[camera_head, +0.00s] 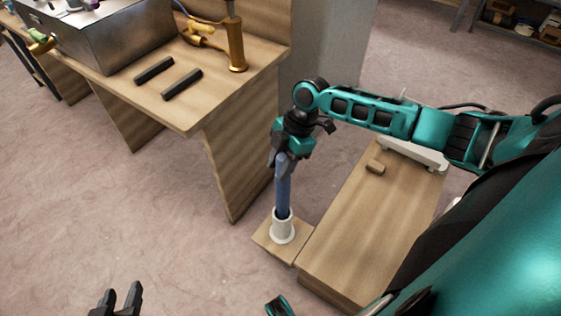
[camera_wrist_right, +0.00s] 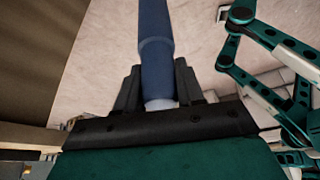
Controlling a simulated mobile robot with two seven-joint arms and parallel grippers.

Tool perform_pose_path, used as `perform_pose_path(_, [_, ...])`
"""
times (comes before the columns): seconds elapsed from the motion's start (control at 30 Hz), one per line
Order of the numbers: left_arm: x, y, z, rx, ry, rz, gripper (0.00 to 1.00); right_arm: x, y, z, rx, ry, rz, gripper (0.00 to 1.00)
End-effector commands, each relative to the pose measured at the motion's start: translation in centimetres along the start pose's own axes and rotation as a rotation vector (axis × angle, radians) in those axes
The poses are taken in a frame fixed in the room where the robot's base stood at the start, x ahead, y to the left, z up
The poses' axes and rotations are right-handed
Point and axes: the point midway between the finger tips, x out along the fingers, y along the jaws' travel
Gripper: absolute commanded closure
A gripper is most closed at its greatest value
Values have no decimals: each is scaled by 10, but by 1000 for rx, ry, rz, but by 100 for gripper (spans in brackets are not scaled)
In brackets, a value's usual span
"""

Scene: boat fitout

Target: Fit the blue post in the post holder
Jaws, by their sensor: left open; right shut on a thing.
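The blue post (camera_head: 283,190) stands nearly upright, with its lower end at the mouth of the white post holder (camera_head: 282,232). It looks to be inside the rim, but how deep is hidden. My right gripper (camera_head: 283,158) is shut on the post's upper end. In the right wrist view, the post (camera_wrist_right: 156,50) runs out from between the fingers (camera_wrist_right: 158,92), with a pale band at its near end. My left gripper (camera_head: 120,298) is open and empty at the bottom left, over the floor, away from the post.
A workbench (camera_head: 190,120) with two black bars and a brass-coloured cylinder (camera_head: 236,45) stands behind left. Floor is clear at left.

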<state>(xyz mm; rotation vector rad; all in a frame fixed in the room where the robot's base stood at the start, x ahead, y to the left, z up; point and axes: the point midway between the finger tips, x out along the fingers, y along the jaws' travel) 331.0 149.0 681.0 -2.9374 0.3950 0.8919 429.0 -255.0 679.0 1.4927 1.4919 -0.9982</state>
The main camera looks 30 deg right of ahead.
Motion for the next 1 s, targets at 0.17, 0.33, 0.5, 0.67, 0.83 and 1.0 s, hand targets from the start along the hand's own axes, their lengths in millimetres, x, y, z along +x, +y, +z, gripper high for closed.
perform_pose_path(0.17, [3, 0, 5, 0, 0, 1, 57, 7, 1, 3, -1, 1, 2, 100])
perform_pose_path(0.33, [5, 0, 8, 0, -1, 1, 57, 12, 1, 5, -1, 2, 2, 100])
perform_pose_path(0.5, [6, 0, 10, 0, -2, 1, 57, 16, 1, 6, -2, 2, 2, 100])
perform_pose_path(0.67, [6, 0, 11, 0, -3, 1, 57, 17, 1, 6, -2, 2, 3, 100])
perform_pose_path(0.83, [6, 0, 12, 0, -4, 1, 57, 17, 1, 6, -2, 2, 3, 100])
perform_pose_path(1.0, [6, 0, 12, -1, -5, 1, 57, 16, 1, 6, -1, 2, 3, 58])
